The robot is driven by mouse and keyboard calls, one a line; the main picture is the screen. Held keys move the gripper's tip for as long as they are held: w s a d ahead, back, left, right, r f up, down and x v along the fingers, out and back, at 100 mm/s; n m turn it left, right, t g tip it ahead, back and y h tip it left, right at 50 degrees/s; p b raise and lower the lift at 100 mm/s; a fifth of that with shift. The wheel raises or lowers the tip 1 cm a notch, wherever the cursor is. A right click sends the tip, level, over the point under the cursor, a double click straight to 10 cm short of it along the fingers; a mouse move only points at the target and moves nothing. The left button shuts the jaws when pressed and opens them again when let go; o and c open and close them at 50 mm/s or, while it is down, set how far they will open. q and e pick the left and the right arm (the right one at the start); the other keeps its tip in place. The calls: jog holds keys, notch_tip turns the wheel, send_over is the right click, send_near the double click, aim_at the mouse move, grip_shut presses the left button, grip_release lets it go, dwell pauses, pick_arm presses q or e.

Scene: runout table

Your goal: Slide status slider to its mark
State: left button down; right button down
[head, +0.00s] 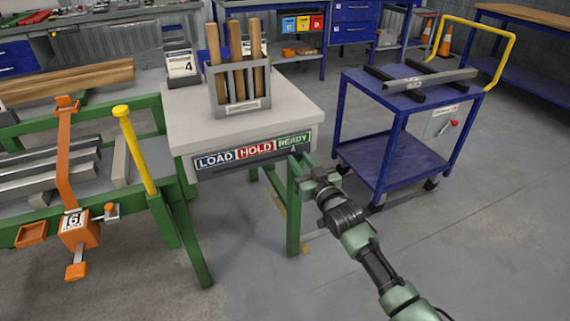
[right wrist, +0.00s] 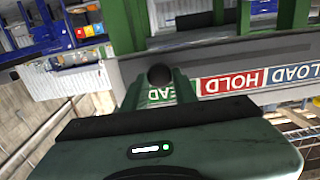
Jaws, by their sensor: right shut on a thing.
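The status strip (head: 252,153) runs along the front edge of the grey table, with a blue LOAD, a red HOLD and a green READY field. My right gripper (head: 300,165) is at the right end of the strip, at the READY field. In the right wrist view its fingers (right wrist: 160,92) are shut on the slider's round black knob (right wrist: 160,75), in front of the green field, whose lettering they partly cover. In the head view the gripper hides most of the slider. My left gripper is in neither view.
A grey holder (head: 241,90) with several wooden handles stands on the table (head: 290,105). A blue cart (head: 395,160) stands to the right of my right arm. A green rack (head: 178,215) with an orange clamp and a yellow post is on the left. Open floor lies in front.

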jog(key=shift+d, duration=0.2)
jog(key=c, duration=1.1)
grip_release()
jog(key=shift+w+d, duration=0.1)
jog(key=shift+s+d, duration=0.1)
jog(key=shift+s, duration=0.45)
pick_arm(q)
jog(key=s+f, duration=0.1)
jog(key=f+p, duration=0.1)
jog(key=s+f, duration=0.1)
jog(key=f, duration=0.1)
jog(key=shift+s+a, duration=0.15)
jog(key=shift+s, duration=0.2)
pick_arm(e)
jog(key=v, duration=0.6)
jog(key=shift+s+d, duration=0.15)
jog(key=shift+s, duration=0.2)
